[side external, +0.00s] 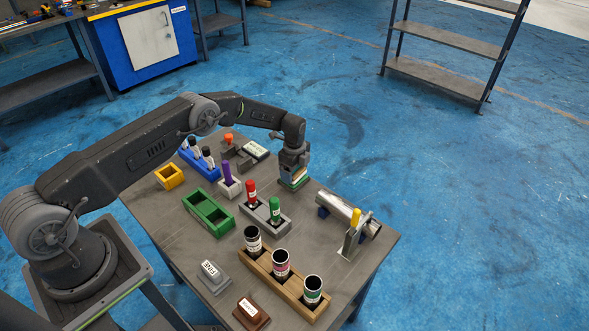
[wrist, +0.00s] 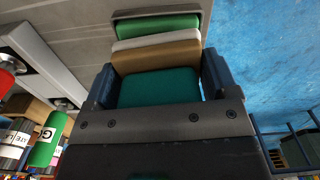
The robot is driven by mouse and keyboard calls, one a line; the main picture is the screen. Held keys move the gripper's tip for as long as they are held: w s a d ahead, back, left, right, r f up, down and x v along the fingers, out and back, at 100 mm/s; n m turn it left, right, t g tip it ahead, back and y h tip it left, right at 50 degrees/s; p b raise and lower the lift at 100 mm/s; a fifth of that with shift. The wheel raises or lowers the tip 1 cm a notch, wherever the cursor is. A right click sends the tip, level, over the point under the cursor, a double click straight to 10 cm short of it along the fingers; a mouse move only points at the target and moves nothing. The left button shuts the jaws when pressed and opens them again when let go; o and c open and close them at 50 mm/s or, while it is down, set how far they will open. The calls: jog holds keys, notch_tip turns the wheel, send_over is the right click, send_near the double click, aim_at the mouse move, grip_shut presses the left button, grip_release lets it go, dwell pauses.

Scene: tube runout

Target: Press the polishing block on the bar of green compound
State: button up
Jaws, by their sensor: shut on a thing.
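My gripper (side external: 293,160) points down near the far right part of the grey table. In the wrist view, my gripper (wrist: 158,80) has its two dark blue fingers shut on the sides of the polishing block (wrist: 158,88), which has a teal part and a tan layer. The block also shows under the gripper in the side view (side external: 295,174).
A metal tube (side external: 342,207) rests on supports to the right. A grey holder (side external: 266,216) with red and green markers, a green tray (side external: 208,213) and a wooden rack (side external: 287,284) with three cups stand nearer. A blue rack (side external: 199,163) is at the far left.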

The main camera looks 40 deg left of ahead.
jog(key=shift+f, duration=0.4)
dwell(1.0)
jog(key=shift+r, duration=3.55)
